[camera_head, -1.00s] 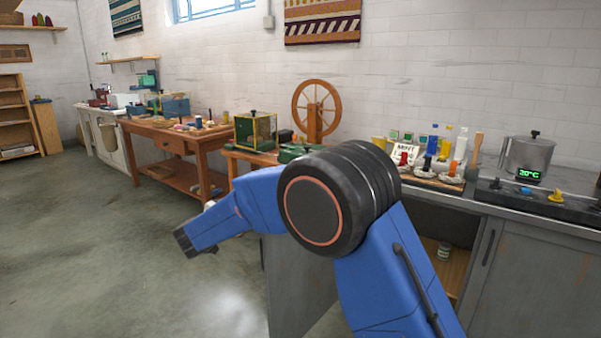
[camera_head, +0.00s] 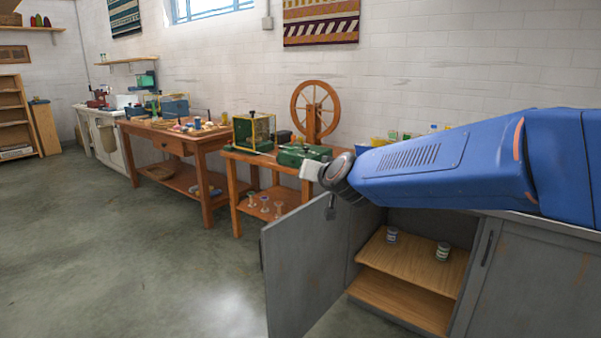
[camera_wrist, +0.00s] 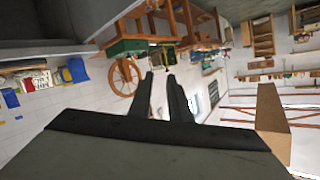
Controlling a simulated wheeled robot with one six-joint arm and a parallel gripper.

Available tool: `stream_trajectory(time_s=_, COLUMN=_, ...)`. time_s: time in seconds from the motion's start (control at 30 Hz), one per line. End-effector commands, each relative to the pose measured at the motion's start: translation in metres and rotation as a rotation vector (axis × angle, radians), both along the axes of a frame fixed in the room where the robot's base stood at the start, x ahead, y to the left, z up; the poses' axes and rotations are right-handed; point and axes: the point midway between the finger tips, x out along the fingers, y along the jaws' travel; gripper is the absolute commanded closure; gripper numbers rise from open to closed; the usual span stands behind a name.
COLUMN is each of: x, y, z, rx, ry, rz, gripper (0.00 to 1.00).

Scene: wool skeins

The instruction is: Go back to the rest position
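My gripper (camera_wrist: 160,77) shows in the wrist view as two dark fingers with a gap between their tips and nothing held in it. In the head view my blue arm reaches in from the right edge, nearly level, over the grey counter. Its wrist end is above the open cabinet door, and the fingers cannot be made out there. The wrist view is strongly turned, with the room lying askew beyond the fingers.
The grey cabinet door (camera_head: 305,265) hangs open below my wrist. Two small jars (camera_head: 392,235) (camera_head: 442,251) stand on the wooden cabinet shelf (camera_head: 418,262). A spinning wheel (camera_head: 314,108) and a green case (camera_head: 303,155) are near my wrist. Floor is free at left.

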Motion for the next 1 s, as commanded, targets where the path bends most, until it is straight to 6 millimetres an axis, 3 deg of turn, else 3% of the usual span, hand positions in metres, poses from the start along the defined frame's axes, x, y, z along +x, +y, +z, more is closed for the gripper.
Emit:
stream_trajectory(time_s=0.17, x=-0.056, y=-0.045, z=-0.011, rx=-0.057, ry=0.089, rz=0.062, gripper=0.83)
stream_trajectory(time_s=0.37, x=-0.127, y=-0.093, z=-0.040, rx=-0.137, ry=0.219, rz=0.106, gripper=0.83)
stream_trajectory(time_s=0.8, x=-0.306, y=-0.206, z=-0.133, rx=-0.332, ry=0.576, rz=0.064, gripper=0.83)
stream_trajectory(time_s=1.0, x=-0.377, y=-0.247, z=-0.169, rx=-0.397, ry=0.729, rz=0.000, gripper=0.83)
